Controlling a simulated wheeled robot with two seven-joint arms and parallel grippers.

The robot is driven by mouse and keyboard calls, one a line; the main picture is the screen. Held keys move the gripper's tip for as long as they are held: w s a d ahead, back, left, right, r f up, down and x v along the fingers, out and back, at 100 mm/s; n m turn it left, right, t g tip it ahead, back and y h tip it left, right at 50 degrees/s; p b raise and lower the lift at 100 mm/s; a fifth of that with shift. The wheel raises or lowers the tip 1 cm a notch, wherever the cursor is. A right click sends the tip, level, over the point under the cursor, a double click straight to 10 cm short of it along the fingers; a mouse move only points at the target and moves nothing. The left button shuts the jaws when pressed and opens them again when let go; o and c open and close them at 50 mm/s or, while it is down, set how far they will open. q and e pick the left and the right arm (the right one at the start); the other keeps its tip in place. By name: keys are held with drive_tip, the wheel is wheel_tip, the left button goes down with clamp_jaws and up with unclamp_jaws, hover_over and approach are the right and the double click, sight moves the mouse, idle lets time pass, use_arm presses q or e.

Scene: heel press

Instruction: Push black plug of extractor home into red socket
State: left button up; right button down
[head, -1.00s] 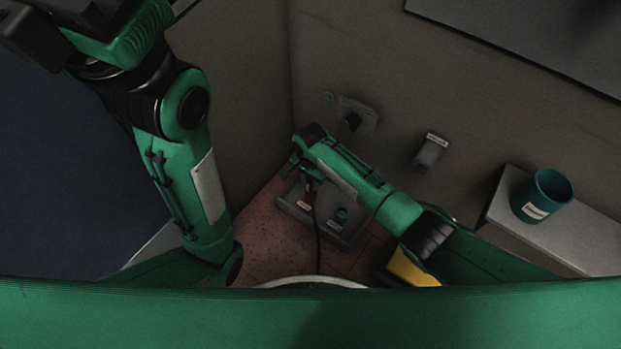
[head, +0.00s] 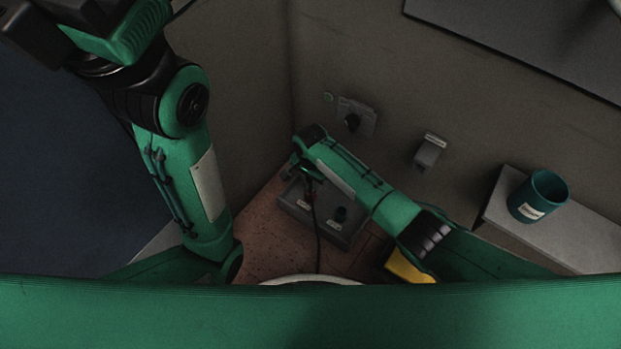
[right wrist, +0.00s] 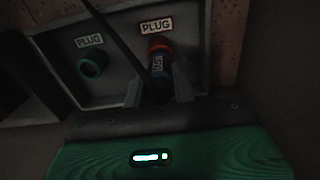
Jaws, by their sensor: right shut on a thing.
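The red socket (right wrist: 159,45) is a ring on the grey panel (right wrist: 118,28) under a PLUG label in the right wrist view. The black plug (right wrist: 158,68), with a small pale label, lines up with the red ring and its front end meets it. How deep it sits cannot be told. My right gripper (right wrist: 158,92) is shut on the plug, a finger on each side. In the head view the right gripper (head: 305,175) is over the panel, and the socket there is mostly hidden. My left arm stands raised at the left; its fingertips do not show clearly.
A teal socket (right wrist: 92,64) with its own PLUG label sits left of the red one. A dark cable (right wrist: 110,35) crosses the panel.

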idle(0.4)
drive_tip(key=shift+p, duration=0.55)
drive_tip(key=shift+f+b, duration=0.35)
drive_tip(key=shift+f, duration=0.4)
drive_tip(key=c, duration=1.1)
unclamp_jaws()
drive_tip(key=shift+o, duration=0.2)
